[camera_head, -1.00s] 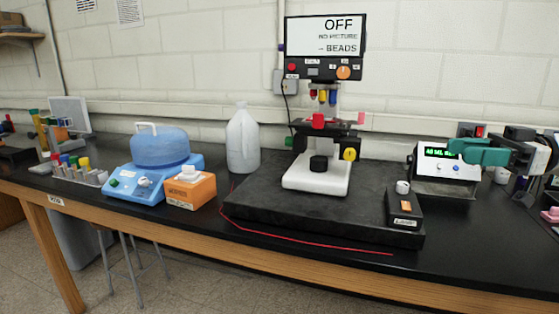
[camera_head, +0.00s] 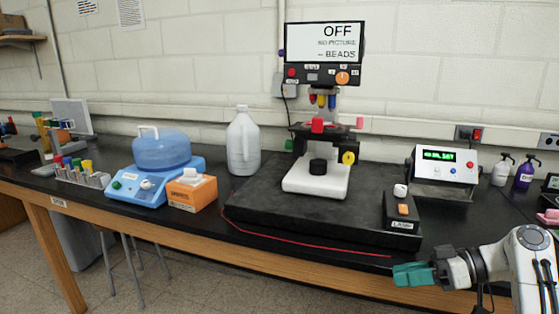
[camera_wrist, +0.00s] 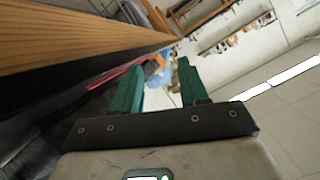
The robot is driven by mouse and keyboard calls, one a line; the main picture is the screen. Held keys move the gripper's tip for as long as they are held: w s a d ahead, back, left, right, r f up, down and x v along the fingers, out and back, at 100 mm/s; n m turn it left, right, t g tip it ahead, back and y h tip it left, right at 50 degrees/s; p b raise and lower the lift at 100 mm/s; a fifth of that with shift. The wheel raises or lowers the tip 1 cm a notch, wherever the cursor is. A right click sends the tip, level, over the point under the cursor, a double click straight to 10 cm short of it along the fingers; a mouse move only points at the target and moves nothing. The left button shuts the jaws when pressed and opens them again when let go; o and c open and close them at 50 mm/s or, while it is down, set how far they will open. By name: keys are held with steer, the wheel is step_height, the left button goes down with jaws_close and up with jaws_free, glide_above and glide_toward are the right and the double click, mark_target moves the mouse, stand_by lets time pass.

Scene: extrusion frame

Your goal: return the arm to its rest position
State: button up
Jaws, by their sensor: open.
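My gripper (camera_head: 412,274) has green fingers and hangs at the lower right of the head view, in front of the bench's front edge. Its fingers point left. In the wrist view my gripper (camera_wrist: 158,85) shows two green fingers spread apart with nothing between them. My arm comes in from the right edge of the head view. The arm is clear of the things on the bench.
The black bench (camera_head: 345,262) has a wooden front edge. On it stand a microscope (camera_head: 318,178) on a dark slab, a lamp box (camera_head: 403,210), a display unit (camera_head: 446,165), a jug (camera_head: 243,142), a blue centrifuge-like device (camera_head: 158,165) and an orange box (camera_head: 192,191).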

steer(key=s+a+f+m+g+h+p, duration=0.1)
steer(key=s+a+f+m+h, duration=0.15)
steer(key=s+f, duration=0.75)
steer(key=s+a+f+m+h+p, duration=0.15)
steer(key=s+f+m+h, duration=0.25)
steer(key=s+f, duration=0.55)
steer(key=s+d+f+m+g+h, duration=0.1)
steer(key=s+d+h, duration=0.1)
steer(key=s, duration=0.8)
steer(key=s+d+f+m+h, duration=0.1)
steer(key=s+h, duration=0.4)
steer(key=s, duration=0.5)
steer(key=shift+d+m+g+p, duration=0.45)
steer(key=shift+d+m, duration=0.2)
steer(key=shift+d, duration=0.3)
steer(key=shift+c, duration=0.2)
